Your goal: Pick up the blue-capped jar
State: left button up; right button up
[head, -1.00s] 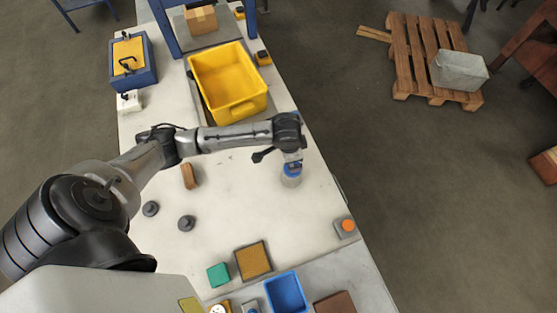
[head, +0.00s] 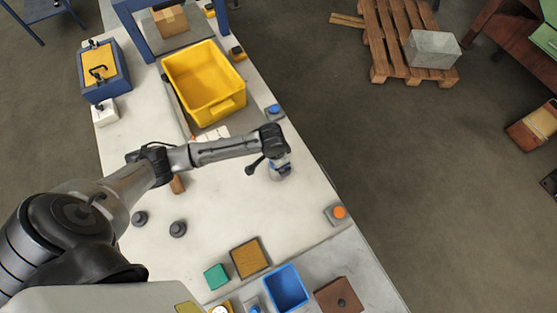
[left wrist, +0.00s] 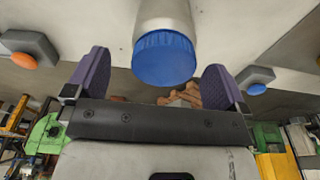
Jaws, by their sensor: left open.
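The blue-capped jar stands on the light worktop near its right edge. In the left wrist view its ribbed blue cap (left wrist: 165,58) and greyish body (left wrist: 165,14) show between my two fingers. My left gripper (left wrist: 158,76) is open, with a purple-padded finger on each side of the cap and a visible gap to both. In the head view my left gripper (head: 279,162) is over the jar, and only part of the jar's pale body (head: 280,174) shows beneath it. My right gripper is not in view.
A yellow bin (head: 243,105) stands behind the arm. A blue-button box (head: 273,111) and an orange-button box (head: 337,214) sit along the right edge. A blue tray (head: 287,287), brown mat (head: 250,258) and green block (head: 216,277) lie in front. Worktop left of the jar is mostly clear.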

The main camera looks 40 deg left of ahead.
pick_arm(q)
jog(key=shift+w+f, duration=0.2)
jog(key=shift+f, duration=1)
jog(key=shift+w+f, duration=0.15)
jog(key=shift+f, duration=1.05)
jog(key=shift+c, duration=0.5)
jog(key=c, duration=0.9)
